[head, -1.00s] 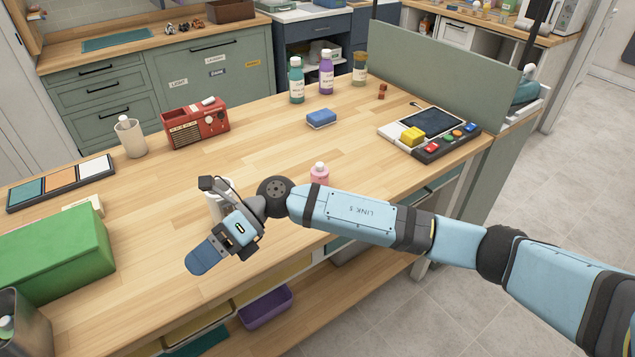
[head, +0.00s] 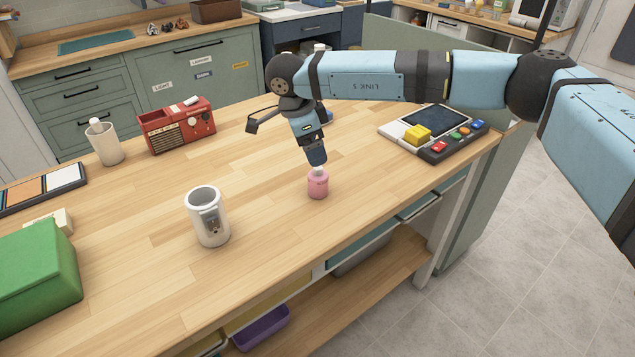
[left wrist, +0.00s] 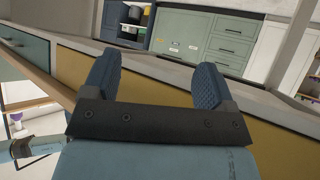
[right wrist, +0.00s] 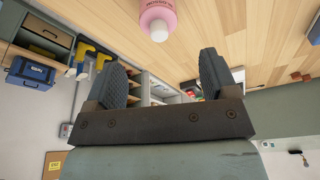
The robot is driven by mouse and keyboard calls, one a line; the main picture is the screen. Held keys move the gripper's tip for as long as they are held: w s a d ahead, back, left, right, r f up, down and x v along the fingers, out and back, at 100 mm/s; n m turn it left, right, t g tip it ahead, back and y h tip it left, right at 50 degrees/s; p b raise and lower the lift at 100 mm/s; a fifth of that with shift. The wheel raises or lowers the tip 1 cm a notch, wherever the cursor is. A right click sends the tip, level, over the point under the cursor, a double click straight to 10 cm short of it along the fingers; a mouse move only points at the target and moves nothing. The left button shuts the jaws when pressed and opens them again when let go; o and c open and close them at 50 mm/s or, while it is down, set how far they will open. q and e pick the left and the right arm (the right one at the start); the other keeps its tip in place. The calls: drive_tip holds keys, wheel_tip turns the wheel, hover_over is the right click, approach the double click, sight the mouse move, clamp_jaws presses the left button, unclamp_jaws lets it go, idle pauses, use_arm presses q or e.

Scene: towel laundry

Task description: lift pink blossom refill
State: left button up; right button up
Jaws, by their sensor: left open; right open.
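The pink blossom refill (head: 318,187) is a small pink bottle with a white cap, standing upright on the wooden counter. My right gripper (head: 317,160) points down just above it, by the cap. In the right wrist view the pink bottle (right wrist: 157,14) lies ahead of the open right fingers (right wrist: 161,62), with nothing between them. Whether a finger touches the cap cannot be told. My left gripper shows only in the left wrist view, with open, empty fingers (left wrist: 155,80) facing the counter front and cabinets.
A white dispenser cup (head: 207,222) stands left of the refill. A button console (head: 433,130) is to the right. Wood around the refill is clear.

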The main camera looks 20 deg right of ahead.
sight(320, 173)
drive_tip(key=x, duration=0.9)
drive_tip(key=shift+a+f, duration=0.15)
drive_tip(key=shift+a, duration=0.1)
drive_tip(key=c, duration=1)
